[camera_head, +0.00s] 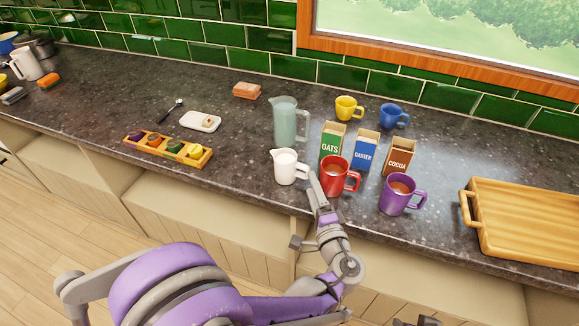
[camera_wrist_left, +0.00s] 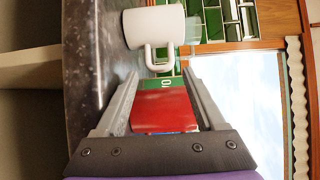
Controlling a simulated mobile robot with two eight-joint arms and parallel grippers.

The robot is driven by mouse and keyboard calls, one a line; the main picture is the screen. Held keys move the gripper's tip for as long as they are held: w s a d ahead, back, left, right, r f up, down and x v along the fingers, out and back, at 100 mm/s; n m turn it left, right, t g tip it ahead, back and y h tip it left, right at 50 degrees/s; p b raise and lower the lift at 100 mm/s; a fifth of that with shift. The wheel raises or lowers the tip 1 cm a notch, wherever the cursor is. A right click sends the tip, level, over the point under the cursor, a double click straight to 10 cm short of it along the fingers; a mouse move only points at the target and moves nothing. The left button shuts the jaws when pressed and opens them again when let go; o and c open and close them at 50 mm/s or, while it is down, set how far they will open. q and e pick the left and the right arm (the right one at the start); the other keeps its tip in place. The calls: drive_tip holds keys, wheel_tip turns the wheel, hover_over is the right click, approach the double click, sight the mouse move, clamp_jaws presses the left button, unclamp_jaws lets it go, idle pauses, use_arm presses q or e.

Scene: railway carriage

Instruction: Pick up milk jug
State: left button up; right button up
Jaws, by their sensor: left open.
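The milk jug is a small white jug (camera_head: 287,167) with milk in it, upright near the counter's front edge in the head view. It also shows in the left wrist view as a white jug (camera_wrist_left: 152,27), its handle toward my fingers. My left gripper (camera_head: 317,188) is open, just right of the jug and in front of the red mug (camera_head: 333,178). In the left wrist view my gripper (camera_wrist_left: 160,75) has parted fingers with the red mug (camera_wrist_left: 163,108) showing between them; I cannot tell whether they touch it. The jug is outside the fingers.
A glass pitcher (camera_head: 286,122) stands behind the jug. Oats (camera_head: 331,143), caster (camera_head: 365,151) and cocoa (camera_head: 399,157) boxes stand behind the red mug. A purple mug (camera_head: 401,195) and a wooden board (camera_head: 530,218) are to the right.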

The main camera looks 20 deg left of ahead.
sight(303, 173)
use_arm(q)
drive_tip(key=shift+x, duration=1)
drive_tip(key=p+x, duration=0.1)
drive_tip(key=x, duration=0.4)
drive_tip(key=shift+a, duration=0.3)
clamp_jaws()
